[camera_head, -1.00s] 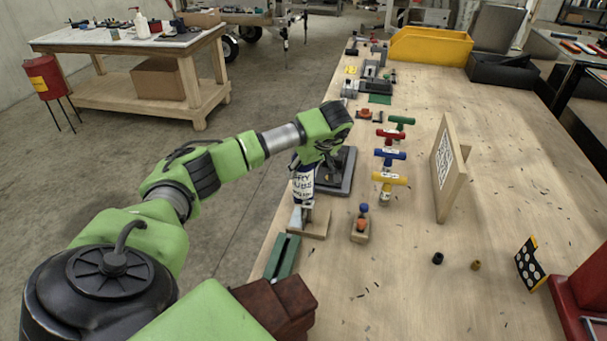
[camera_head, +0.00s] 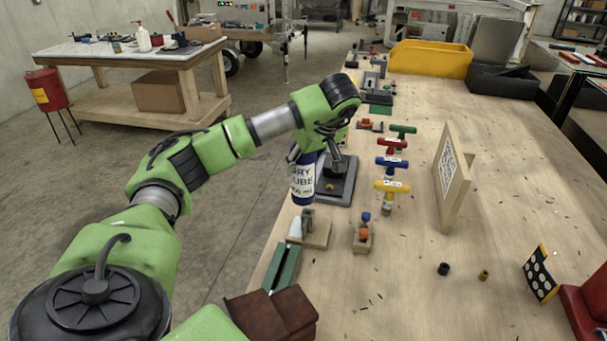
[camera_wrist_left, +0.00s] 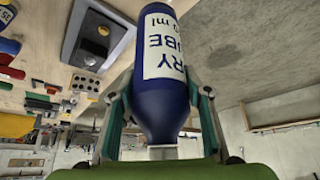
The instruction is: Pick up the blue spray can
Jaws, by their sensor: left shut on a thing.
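The blue spray can (camera_head: 303,184) with a white "DRY LUBE" label hangs below my left gripper (camera_head: 308,153) in the head view, near the table's left edge. In the left wrist view the can (camera_wrist_left: 162,85) fills the middle. My left gripper's fingers (camera_wrist_left: 160,110) are shut on both sides of it, near its narrow end. The can appears held above the table, clear of the wooden block with a metal piece below it. My right gripper is not in view.
Below the can stand a wooden block with a metal piece (camera_head: 314,235) and a green block (camera_head: 283,268). A dark grey plate device (camera_head: 345,185) is just behind. Coloured T-handles (camera_head: 392,162) and an upright wooden board (camera_head: 453,180) are to the right.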

